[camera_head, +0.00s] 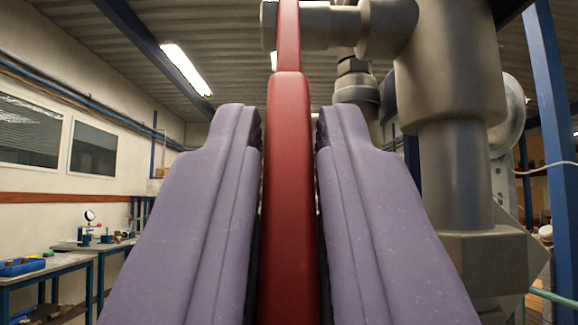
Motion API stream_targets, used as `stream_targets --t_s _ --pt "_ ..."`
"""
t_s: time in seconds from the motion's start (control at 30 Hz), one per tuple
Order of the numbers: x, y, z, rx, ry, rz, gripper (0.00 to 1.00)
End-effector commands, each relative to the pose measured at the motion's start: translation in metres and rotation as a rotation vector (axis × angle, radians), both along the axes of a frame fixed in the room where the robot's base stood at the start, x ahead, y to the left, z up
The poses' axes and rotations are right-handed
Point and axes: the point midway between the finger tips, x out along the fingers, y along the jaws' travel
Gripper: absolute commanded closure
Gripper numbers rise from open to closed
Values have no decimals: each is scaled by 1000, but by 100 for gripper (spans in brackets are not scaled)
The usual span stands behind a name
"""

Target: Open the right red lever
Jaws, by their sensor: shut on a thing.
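A red lever (288,150) runs upright through the middle of the view, between the two purple fingers of my gripper (289,130). The fingers stand close on its left and right sides, shut on it. The lever's narrower upper part rises past the fingertips, in front of a grey metal pipe fitting (325,28), and leaves the top of the picture. Its lower part leaves the bottom of the picture. Only this one red lever is in view.
Thick grey pipework (455,130) stands close on the right, with a blue post (552,110) beside it. Workbenches (60,262) with a gauge (90,215) and a blue bin (22,266) stand far off at the left, along a wall with windows.

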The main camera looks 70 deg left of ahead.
Motion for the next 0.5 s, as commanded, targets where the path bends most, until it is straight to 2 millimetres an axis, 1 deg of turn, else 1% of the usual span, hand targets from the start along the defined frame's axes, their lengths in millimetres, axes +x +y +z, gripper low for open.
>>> stream_targets --t_s 0.03,0.47,0.5 --pt "0 0 -2 5 0 0 100" --pt "0 1 -1 11 -3 1 100" --pt "0 1 -1 11 -3 1 74"
